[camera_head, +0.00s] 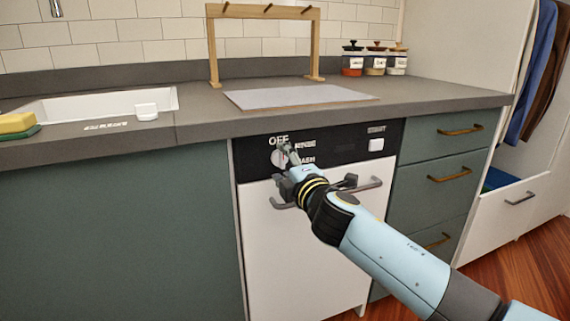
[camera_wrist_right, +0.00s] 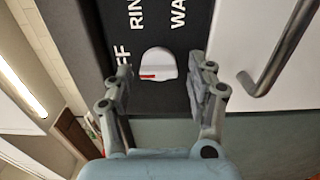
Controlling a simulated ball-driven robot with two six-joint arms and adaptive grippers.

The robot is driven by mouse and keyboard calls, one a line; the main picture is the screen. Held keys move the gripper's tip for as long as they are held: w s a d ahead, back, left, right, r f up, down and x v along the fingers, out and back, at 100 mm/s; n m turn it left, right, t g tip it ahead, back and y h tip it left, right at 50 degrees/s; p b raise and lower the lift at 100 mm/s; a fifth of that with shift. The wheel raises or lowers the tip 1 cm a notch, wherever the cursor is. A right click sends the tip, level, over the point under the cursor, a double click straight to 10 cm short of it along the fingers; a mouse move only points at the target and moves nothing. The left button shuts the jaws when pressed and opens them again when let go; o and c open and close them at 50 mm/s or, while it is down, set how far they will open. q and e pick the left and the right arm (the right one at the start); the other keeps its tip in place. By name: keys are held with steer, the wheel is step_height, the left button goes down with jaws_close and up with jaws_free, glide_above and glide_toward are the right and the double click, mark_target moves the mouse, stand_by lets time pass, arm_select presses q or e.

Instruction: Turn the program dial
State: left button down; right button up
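The program dial (camera_head: 278,158) is a white round knob on the black control panel of the white dishwasher (camera_head: 300,240). In the right wrist view the dial (camera_wrist_right: 158,64) has a red mark on it, with white labels beside it that are partly cut off. My right gripper (camera_head: 288,152) is in front of the panel and hides part of the dial in the head view. In the right wrist view its fingers (camera_wrist_right: 160,95) are spread apart, with the dial beyond and between them. No contact with the dial shows. My left gripper is not in view.
A white start button (camera_head: 376,145) is at the panel's right. The dishwasher handle (camera_head: 362,188) sticks out below the panel, close to my right gripper. The grey countertop (camera_head: 200,125) overhangs above. An open drawer (camera_head: 510,205) is at the far right.

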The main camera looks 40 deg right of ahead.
steer(key=shift+s, duration=0.2)
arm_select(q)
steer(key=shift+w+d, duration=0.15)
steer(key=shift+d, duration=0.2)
arm_select(e)
steer(key=v, duration=1.1)
steer(key=shift+s+a, duration=0.2)
steer(key=shift+s, duration=0.1)
